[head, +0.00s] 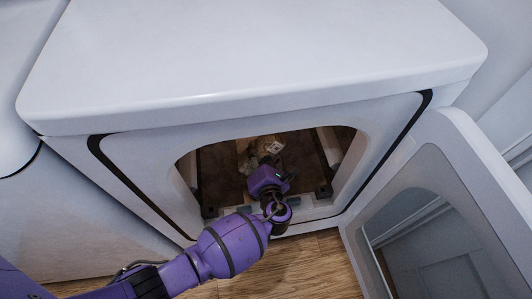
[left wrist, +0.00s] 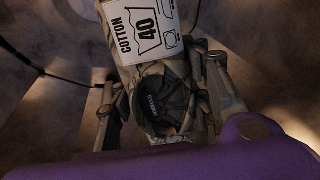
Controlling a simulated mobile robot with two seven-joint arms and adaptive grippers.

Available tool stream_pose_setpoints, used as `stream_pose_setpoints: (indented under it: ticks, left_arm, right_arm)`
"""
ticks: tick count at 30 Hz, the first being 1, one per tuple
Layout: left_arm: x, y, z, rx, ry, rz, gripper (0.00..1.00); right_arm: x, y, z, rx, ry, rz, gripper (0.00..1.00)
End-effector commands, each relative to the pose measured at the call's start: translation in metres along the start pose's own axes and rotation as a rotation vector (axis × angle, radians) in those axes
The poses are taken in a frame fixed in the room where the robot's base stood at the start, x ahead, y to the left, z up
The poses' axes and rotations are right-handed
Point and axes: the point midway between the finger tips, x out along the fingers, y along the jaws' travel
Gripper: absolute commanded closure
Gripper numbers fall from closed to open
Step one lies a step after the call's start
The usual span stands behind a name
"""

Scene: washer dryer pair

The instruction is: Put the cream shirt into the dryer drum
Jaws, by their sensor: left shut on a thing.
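The cream shirt (head: 264,147) is a small crumpled bundle inside the open dryer drum (head: 223,165). In the left wrist view the shirt (left wrist: 150,75) carries a white care label (left wrist: 143,30) reading "COTTON 40". My left arm reaches in through the front opening. My left gripper (head: 267,160) is inside the drum and shut on the shirt. In the left wrist view its fingers (left wrist: 160,95) stand on either side of the cloth. The gripper hides part of the shirt. I cannot tell whether the shirt touches the drum wall. My right gripper is not in view.
The dryer door (head: 440,190) stands open at the right. The white dryer top (head: 250,60) is bare. Another white appliance (head: 20,100) stands at the left. Wooden floor (head: 320,265) shows in front.

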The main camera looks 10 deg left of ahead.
Motion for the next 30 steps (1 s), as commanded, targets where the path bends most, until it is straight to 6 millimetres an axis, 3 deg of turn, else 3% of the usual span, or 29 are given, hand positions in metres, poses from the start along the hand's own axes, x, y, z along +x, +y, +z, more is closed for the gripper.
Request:
stream_pose_setpoints:
  ticks: [6, 7, 11, 26, 30]
  left_arm:
    - [0.0002, 0.0004, 0.0007, 0.000, -0.001, 0.001, 0.88]
    - [0.0002, 0.0003, 0.0008, -0.001, -0.001, 0.001, 0.51]
    - [0.0000, 0.0002, 0.0008, 0.000, -0.001, 0.000, 0.34]
    - [-0.0005, -0.0003, -0.0001, 0.000, 0.000, -0.001, 0.33]
    - [-0.0088, -0.0011, -0.0004, 0.000, 0.000, -0.003, 0.33]
  right_arm:
    - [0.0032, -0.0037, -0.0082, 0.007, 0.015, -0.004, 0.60]
    - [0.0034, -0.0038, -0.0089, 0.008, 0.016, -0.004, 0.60]
    - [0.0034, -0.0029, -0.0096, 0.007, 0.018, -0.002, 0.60]
    - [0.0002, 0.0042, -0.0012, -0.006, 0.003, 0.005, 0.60]
    - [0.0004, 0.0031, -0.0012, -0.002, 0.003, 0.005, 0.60]
